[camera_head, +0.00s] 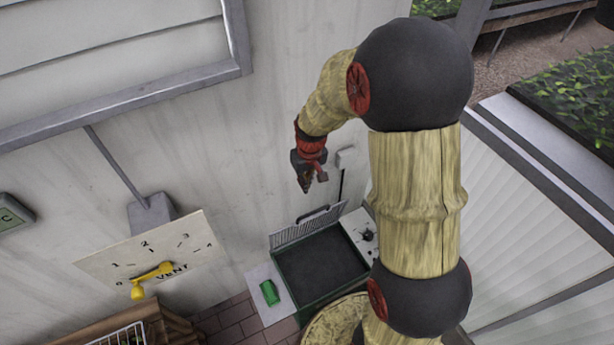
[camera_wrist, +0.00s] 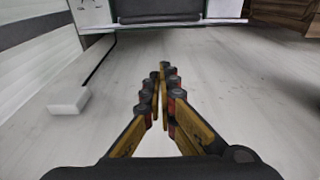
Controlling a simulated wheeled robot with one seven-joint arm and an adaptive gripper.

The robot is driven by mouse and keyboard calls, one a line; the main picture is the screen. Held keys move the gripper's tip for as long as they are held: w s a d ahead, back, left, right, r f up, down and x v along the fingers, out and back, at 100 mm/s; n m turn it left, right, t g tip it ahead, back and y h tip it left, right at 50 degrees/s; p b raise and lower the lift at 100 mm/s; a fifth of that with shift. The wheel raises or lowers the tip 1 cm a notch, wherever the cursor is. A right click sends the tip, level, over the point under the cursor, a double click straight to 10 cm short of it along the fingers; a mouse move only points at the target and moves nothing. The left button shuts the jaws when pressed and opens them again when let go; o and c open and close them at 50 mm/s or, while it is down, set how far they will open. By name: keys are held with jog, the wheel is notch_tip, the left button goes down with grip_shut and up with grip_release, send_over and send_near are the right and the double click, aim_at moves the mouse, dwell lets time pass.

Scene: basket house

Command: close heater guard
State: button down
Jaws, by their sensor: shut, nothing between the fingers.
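The heater (camera_head: 322,268) is a green-edged box with a dark top, low against the wall. Its guard (camera_head: 300,228) is a light barred grille standing raised along the heater's back edge, with a dark handle bar (camera_head: 318,213) at its top. My gripper (camera_head: 306,187) is above the guard near the wall, pointing down, apart from it. In the wrist view my gripper's fingers (camera_wrist: 163,72) are together and empty. A dark panel with a green edge, which looks like the heater (camera_wrist: 160,12), shows at the top of that view; I cannot make out the grille there.
A white wall box (camera_head: 347,158) is beside my gripper; it also shows in the wrist view (camera_wrist: 68,100). A green object (camera_head: 269,292) lies on the ledge left of the heater. A vent dial (camera_head: 150,250) with a yellow lever is further left. White ribbed panels (camera_head: 530,220) stand right.

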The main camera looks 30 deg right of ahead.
jog(key=shift+s+f, duration=0.85)
jog(key=shift+f, duration=0.25)
jog(key=shift+s+f, duration=0.8)
jog(key=shift+f, duration=0.3)
